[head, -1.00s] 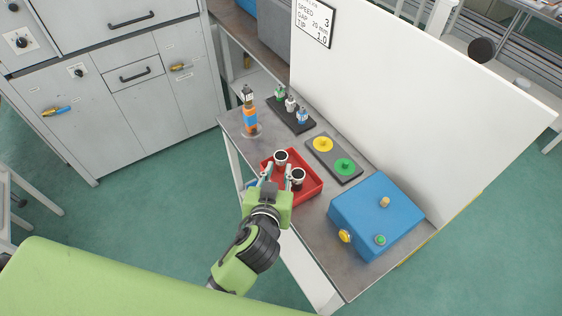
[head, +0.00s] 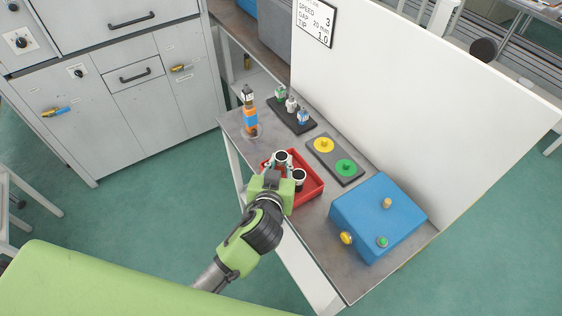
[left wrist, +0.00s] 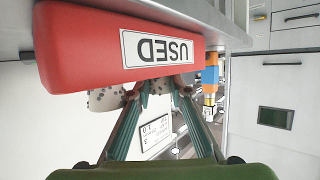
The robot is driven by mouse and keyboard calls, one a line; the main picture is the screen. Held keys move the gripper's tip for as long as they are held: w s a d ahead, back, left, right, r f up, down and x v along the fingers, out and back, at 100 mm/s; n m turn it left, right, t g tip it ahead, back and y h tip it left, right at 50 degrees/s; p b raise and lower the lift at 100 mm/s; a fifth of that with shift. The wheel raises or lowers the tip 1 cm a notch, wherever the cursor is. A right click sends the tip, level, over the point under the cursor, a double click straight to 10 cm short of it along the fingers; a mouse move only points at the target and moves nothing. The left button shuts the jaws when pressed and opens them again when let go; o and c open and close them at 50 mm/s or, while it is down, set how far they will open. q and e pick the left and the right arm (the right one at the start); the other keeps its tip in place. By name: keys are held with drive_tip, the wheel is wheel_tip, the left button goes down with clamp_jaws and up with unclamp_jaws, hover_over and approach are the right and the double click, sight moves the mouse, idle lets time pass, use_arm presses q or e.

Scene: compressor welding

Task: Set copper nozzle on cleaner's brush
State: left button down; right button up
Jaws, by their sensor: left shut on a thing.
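My left gripper (head: 277,167) is at the near left corner of the red tray (head: 316,194). Its fingers are shut around a white cup-like piece (head: 281,156) with a dark mouth. A similar piece (head: 299,178) stands to the right of the fingers, in the tray. In the left wrist view the tray (left wrist: 80,50) shows its USED label upside down, and a speckled white piece (left wrist: 105,100) is beside the fingers. No copper colour shows on these pieces. I cannot make out a brush for certain. My right gripper is out of view.
A blue box (head: 375,210) with small yellow and green parts is on the bench at right. A dark pad (head: 335,159) with yellow and green discs, a black rack (head: 291,118) and an orange-blue tool (head: 250,121) stand behind. A white panel (head: 410,110) bounds the far side.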

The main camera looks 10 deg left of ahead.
use_arm(q)
drive_tip(key=shift+r+p, duration=0.7)
drive_tip(key=shift+r, duration=0.1)
wheel_tip(320, 180, up, 2)
drive_tip(key=shift+r+p, duration=0.1)
drive_tip(key=shift+p, duration=0.9)
drive_tip(key=r+p+v, duration=0.1)
drive_tip(key=p+v, duration=0.2)
drive_tip(key=v, duration=0.5)
drive_tip(key=w+a+r+p+v, duration=0.1)
drive_tip(key=r+p+v, duration=0.1)
drive_tip(key=v, duration=0.6)
drive_tip(key=shift+s+p, duration=0.2)
drive_tip(key=shift+p, duration=0.4)
